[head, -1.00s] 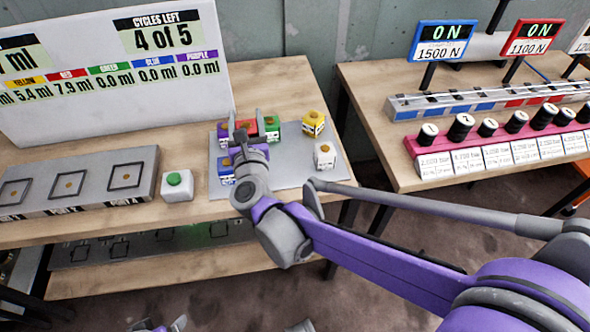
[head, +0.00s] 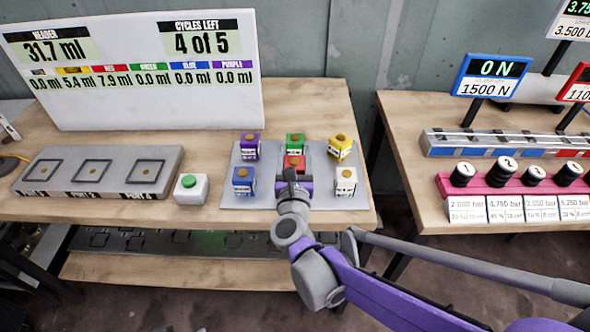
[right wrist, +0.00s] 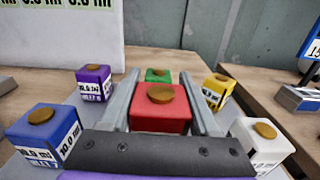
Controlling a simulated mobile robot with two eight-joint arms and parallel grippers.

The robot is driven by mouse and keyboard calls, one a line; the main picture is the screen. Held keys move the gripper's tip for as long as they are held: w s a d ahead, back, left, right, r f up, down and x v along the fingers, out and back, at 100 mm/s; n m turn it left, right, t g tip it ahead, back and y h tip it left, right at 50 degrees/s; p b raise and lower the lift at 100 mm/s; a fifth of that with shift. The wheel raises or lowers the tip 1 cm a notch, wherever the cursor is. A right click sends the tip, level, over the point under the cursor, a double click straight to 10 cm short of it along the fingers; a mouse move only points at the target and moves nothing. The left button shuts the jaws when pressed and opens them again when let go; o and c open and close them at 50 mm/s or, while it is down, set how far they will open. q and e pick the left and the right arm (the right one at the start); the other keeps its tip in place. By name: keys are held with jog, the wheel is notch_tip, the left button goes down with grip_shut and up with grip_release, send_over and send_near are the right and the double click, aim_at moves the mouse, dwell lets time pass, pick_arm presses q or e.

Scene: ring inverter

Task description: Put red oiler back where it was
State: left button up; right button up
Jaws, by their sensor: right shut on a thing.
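The red oiler (head: 294,162) is a small red block with a brown round cap. In the right wrist view the red oiler (right wrist: 160,108) sits between the two fingers of my right gripper (right wrist: 163,95). In the head view my right gripper (head: 292,172) is shut on it, over the grey mat (head: 318,160). The oiler is at the middle of the mat, in front of the green oiler (head: 295,142). Its underside is hidden, so I cannot tell whether it touches the mat. My left gripper is not clearly in view.
Around it on the mat stand the purple oiler (head: 250,146), blue oiler (head: 243,181), yellow oiler (head: 340,147) and white oiler (head: 345,182). A green button box (head: 190,187) and a grey three-part tray (head: 98,170) are to the left. A second table (head: 410,130) stands right.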

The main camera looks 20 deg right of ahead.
jog(key=shift+f+b, duration=0.55)
jog(key=shift+f, duration=1.3)
jog(key=shift+f, duration=0.15)
jog(key=o, duration=1.5)
jog(key=shift+c, duration=0.2)
